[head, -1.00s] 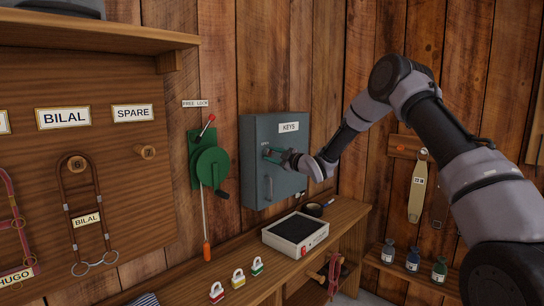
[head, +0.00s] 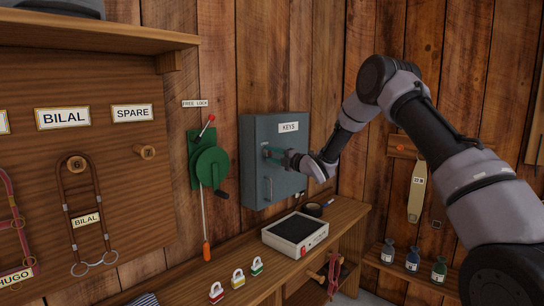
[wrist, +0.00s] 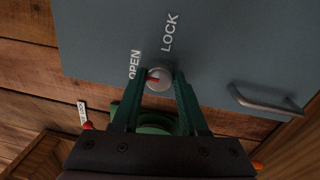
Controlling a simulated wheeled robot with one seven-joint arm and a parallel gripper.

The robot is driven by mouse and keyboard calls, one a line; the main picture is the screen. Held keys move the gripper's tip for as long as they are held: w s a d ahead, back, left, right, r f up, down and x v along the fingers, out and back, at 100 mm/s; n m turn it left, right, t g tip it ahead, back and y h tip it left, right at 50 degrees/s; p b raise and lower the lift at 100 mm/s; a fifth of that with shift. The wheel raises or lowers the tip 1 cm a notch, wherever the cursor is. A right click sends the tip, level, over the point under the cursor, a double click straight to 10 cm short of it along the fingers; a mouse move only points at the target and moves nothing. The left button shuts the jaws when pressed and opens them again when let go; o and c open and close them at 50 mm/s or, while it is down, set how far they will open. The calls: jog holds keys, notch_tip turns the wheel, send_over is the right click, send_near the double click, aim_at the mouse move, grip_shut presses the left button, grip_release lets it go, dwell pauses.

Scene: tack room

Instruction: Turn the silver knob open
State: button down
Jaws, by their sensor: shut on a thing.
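The silver knob (wrist: 159,77) is on the grey-blue key cabinet (head: 258,135), below the printed words LOCK and OPEN in the wrist view. A red mark on its face lies toward the left, on the OPEN side. My gripper (wrist: 157,80) is shut on the knob, with one green finger on each side of it. In the head view my gripper (head: 268,154) reaches the cabinet front from the right and hides the knob.
The cabinet door has a bar handle (wrist: 262,103). A green crank winch (head: 208,165) hangs left of the cabinet. Below, a bench holds a black-topped box (head: 295,230) and small padlocks (head: 238,278). A shelf with bottles (head: 412,260) stands at the right.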

jog(key=shift+n, duration=0.4)
jog(key=shift+c, duration=2.2)
grip_release()
jog(key=v, duration=1)
jog(key=shift+s+d, duration=0.25)
jog(key=shift+d, duration=0.05)
